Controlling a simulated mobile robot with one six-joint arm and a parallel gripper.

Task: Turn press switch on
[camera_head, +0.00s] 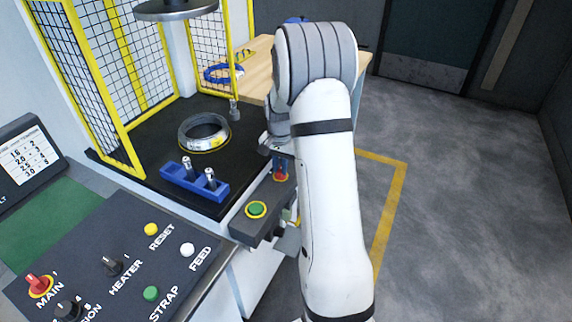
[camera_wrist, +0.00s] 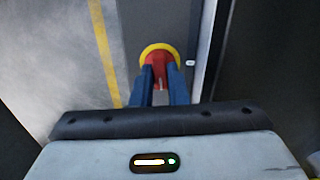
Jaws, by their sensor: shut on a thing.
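The press switch (camera_wrist: 157,56) is a red knob on a yellow ring, in the upper middle of the wrist view. In the head view its red part (camera_head: 280,177) shows at the far end of a dark switch box (camera_head: 240,226). My gripper (camera_wrist: 158,74) reaches it with two blue fingers, one on each side of the red knob, and is shut on it. In the head view my gripper (camera_head: 280,163) is partly hidden behind my arm. The exact turn of the knob cannot be told.
A green button (camera_head: 256,209) sits on the same box, close to the switch. Left are a blue holder (camera_head: 188,183) with metal posts, a grey coil (camera_head: 204,131) and yellow-framed mesh guards (camera_head: 97,75). A control panel (camera_head: 110,264) fills the front left. Open floor lies right.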

